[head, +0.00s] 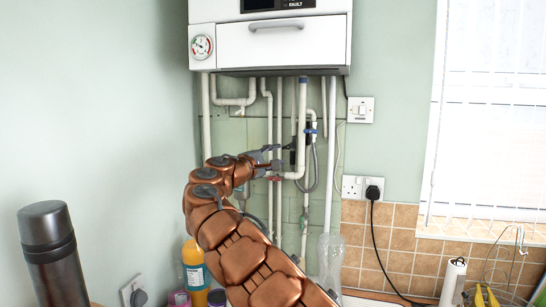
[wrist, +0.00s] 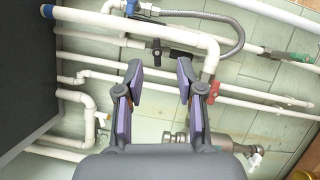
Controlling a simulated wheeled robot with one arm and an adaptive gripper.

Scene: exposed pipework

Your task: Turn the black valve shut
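The black valve (wrist: 158,50) shows in the wrist view as a dark body with a short lever, on a thin white pipe. It lies beyond my fingertips and roughly between them in the picture, apart from both. The thick white pipe passes close beside it. My gripper (wrist: 159,78) is open, with a wide empty gap between its fingers. In the head view my gripper (head: 274,158) is up at the pipes under the boiler, and a small dark part by its tips may be the black valve.
A red valve (wrist: 213,90) is close to the right finger. A blue valve (wrist: 131,8), a braided hose (wrist: 225,48) and a green handle (wrist: 302,58) are nearby. The boiler (head: 280,45) hangs above. A flask (head: 55,255) and bottles stand below.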

